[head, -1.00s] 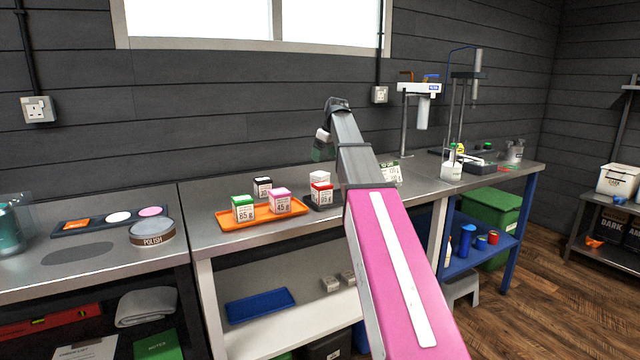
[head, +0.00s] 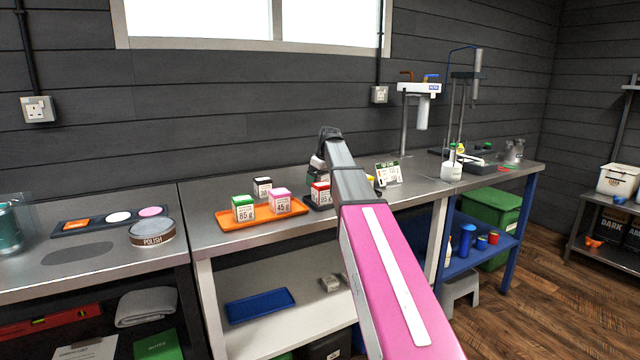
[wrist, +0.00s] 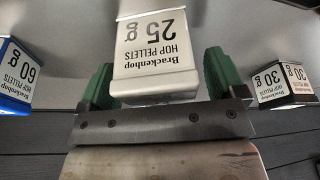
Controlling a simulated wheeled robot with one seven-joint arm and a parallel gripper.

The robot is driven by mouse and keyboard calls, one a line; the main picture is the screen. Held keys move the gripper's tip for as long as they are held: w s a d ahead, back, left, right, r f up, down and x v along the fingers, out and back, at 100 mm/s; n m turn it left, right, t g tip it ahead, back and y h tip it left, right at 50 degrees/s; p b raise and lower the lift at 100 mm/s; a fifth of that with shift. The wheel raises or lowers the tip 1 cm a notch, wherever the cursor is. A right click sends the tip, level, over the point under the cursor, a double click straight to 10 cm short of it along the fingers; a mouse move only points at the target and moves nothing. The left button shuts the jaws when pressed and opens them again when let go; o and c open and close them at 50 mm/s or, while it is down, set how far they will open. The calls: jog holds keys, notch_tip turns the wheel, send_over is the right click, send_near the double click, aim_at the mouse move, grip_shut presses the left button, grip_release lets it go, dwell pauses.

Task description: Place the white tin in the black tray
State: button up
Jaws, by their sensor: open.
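The white tin (wrist: 152,50), labelled 25 g hop pellets, sits between the two green fingers of my gripper (wrist: 158,82) in the wrist view. The gripper is open, with a finger on each side of the tin. In the head view my gripper (head: 318,170) is low over the bench behind the red-lidded tin (head: 320,193), and it and the arm hide the white tin. The black tray (head: 313,207) is on the bench under the red-lidded tin, its right part hidden by my arm.
An orange tray (head: 262,220) holds a green-lidded tin (head: 243,208) and a pink-lidded tin (head: 280,201). A black tin (head: 262,187) stands behind it; it also shows in the wrist view (wrist: 283,85). A blue tin (wrist: 17,75) is at the wrist view's left.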

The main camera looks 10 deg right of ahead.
jog(key=shift+c, duration=0.3)
jog(key=c, duration=1.1)
